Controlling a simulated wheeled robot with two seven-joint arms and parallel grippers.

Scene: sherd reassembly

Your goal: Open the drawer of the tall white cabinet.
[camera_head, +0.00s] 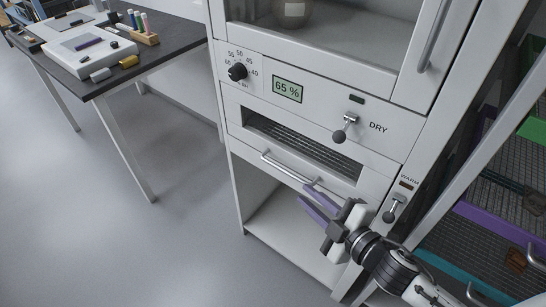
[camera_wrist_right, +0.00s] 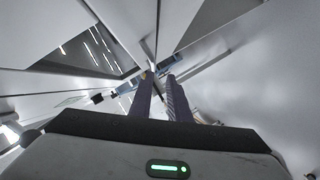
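The tall white cabinet (camera_head: 233,108) stands in the middle of the head view. Its drawer front (camera_head: 345,189) lies below a dark slot with a wire mesh (camera_head: 300,146) and looks about flush with the cabinet face. A silver bar handle (camera_head: 285,167) runs along the drawer front. My right gripper (camera_head: 307,194), with two purple fingers, is just below and in front of the handle's right end. The fingers are apart with nothing seen between them; contact with the handle cannot be told. Both fingers also show in the right wrist view (camera_wrist_right: 161,75). My left gripper is out of view.
Above the drawer are a dial (camera_head: 237,72), a display reading 65 % (camera_head: 288,90) and a DRY lever (camera_head: 341,130). A WARM lever (camera_head: 393,209) is near my right arm. A rack with mesh shelves (camera_head: 505,225) stands right. A dark table (camera_head: 150,62) is left; the floor between is clear.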

